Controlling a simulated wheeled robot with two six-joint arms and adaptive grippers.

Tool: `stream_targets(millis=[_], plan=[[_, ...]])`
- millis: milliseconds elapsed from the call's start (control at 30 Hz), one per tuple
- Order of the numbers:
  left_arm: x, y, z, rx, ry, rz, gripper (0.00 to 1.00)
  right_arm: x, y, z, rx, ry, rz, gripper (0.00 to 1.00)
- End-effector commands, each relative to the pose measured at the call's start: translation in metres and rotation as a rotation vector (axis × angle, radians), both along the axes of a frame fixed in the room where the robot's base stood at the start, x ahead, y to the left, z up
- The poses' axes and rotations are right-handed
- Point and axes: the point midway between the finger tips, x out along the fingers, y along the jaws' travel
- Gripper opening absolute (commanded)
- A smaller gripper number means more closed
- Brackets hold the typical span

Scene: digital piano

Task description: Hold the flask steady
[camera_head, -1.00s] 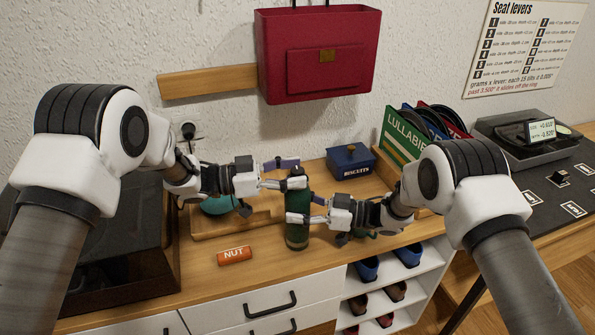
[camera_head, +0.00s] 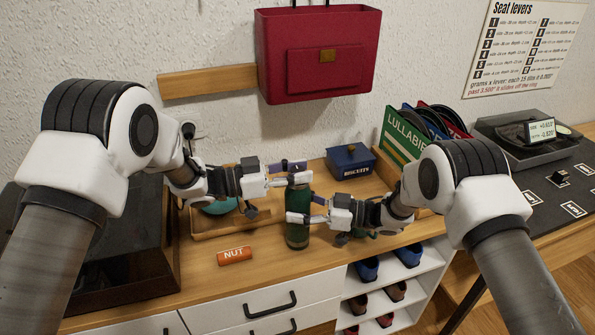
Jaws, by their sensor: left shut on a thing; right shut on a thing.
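The dark green flask (camera_head: 297,236) stands upright on the wooden top near its front edge, with a greyish upper end. My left gripper (camera_head: 293,179) is shut on the flask's top, reaching in from the left. My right gripper (camera_head: 301,218) is shut on the flask's body lower down, reaching in from the right. The fingers hide parts of the flask's upper half.
An orange bar marked NUT (camera_head: 235,256) lies left of the flask. A blue biscuit tin (camera_head: 350,161) and a green LULLABIES sleeve (camera_head: 404,141) stand behind. A red box (camera_head: 317,55) hangs on the wall. Shoes sit on the white shelves (camera_head: 427,262) below.

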Motion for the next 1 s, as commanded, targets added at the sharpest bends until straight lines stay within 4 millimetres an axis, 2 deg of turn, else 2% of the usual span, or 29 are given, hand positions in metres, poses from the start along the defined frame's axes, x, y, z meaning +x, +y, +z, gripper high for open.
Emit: stream_targets(millis=[600, 1000], plan=[[-0.0010, -0.0017, 0.0004, 0.003, 0.000, 0.377, 0.00, -0.0012, 0.0016, -0.0007, -0.002, -0.001, 0.005, 0.00], [-0.0007, -0.0003, 0.0000, 0.004, -0.002, 0.454, 0.00, -0.0015, 0.0017, -0.0009, -0.002, 0.000, 0.005, 0.00]])
